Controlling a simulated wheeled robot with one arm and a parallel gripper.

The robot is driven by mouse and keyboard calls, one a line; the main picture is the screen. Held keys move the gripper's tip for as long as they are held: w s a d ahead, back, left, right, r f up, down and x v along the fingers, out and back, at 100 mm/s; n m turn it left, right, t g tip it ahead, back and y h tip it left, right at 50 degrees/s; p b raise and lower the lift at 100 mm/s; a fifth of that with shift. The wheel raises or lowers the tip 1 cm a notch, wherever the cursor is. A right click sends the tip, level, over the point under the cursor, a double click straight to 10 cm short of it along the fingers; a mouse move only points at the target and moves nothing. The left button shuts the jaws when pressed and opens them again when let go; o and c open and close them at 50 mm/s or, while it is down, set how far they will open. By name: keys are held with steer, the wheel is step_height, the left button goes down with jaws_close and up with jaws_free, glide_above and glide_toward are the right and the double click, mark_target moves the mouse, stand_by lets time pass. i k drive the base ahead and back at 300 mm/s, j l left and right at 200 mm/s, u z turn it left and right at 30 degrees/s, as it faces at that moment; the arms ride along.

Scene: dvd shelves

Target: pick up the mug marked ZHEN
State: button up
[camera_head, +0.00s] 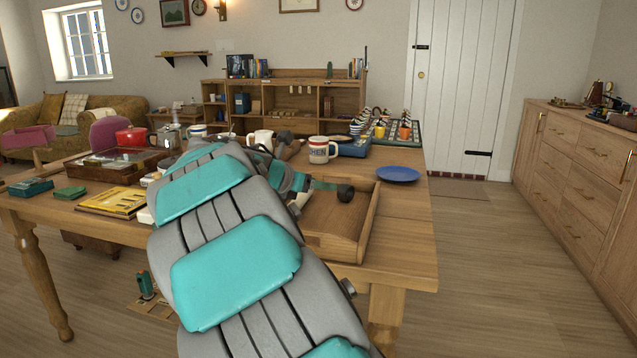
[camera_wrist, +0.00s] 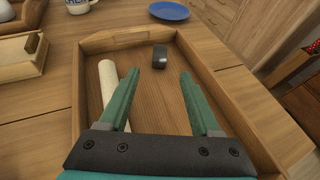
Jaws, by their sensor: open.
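A white mug with a red rim and dark lettering (camera_head: 320,150) stands upright on the wooden table, beyond the wooden tray. The lettering is too small to read with certainty. Its lower part also shows at the top left edge of the wrist view (camera_wrist: 80,5). A plain white mug (camera_head: 262,137) stands to its left, and another pale mug (camera_head: 197,131) stands further left; no name is readable on either. My gripper (camera_wrist: 158,78) is open and empty over the tray, nearer than the lettered mug and apart from it.
The wooden tray (camera_head: 366,225) holds a white roll (camera_wrist: 108,82) and a small dark object (camera_wrist: 159,57). A blue plate (camera_head: 398,174) lies right of the lettered mug. My arm hides part of the table.

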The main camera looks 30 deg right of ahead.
mark_target(318, 145)
steer(key=i+j+z, duration=0.1)
steer(key=i+z, duration=0.3)
steer(key=i, duration=0.75)
